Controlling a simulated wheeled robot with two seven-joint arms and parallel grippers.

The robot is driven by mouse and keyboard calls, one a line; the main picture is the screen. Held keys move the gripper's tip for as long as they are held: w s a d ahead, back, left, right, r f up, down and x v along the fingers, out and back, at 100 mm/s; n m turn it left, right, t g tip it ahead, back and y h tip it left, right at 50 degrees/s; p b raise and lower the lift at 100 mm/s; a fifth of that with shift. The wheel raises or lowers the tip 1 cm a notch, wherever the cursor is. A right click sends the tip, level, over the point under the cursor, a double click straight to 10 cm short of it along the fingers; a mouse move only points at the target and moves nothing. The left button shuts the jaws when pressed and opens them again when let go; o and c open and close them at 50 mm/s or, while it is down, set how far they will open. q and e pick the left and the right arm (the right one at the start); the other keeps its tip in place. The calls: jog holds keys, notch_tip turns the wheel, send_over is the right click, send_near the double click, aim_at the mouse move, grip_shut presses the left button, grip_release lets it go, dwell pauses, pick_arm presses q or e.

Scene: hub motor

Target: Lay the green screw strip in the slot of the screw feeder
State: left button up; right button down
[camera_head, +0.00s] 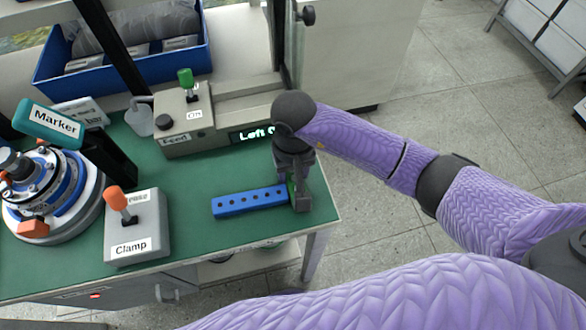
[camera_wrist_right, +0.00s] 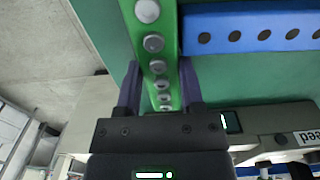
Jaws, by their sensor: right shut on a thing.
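The green screw strip (camera_wrist_right: 155,45), with a row of silver screw heads, runs between the fingers of my right gripper (camera_wrist_right: 159,88) in the right wrist view. In the head view my right gripper (camera_head: 301,200) points down near the table's right edge, and it mostly hides the strip. It is shut on the strip. The screw feeder (camera_head: 185,115) is a beige box labelled "Feed" with a lit display, standing behind and left of the gripper. Its slot is not clearly seen. My left gripper is out of view.
A blue bar with holes (camera_head: 248,201) lies just left of the right gripper. A grey "Clamp" box (camera_head: 135,232) with an orange lever, a teal "Marker" tool (camera_head: 50,124) and a round hub motor (camera_head: 50,195) stand left. Green table (camera_head: 200,180) is clear between bar and feeder.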

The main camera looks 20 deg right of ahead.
jog(key=shift+f, duration=0.1)
jog(key=c, duration=0.6)
grip_release()
jog(key=shift+f, duration=0.1)
jog(key=shift+c, duration=0.2)
jog(key=o, duration=0.4)
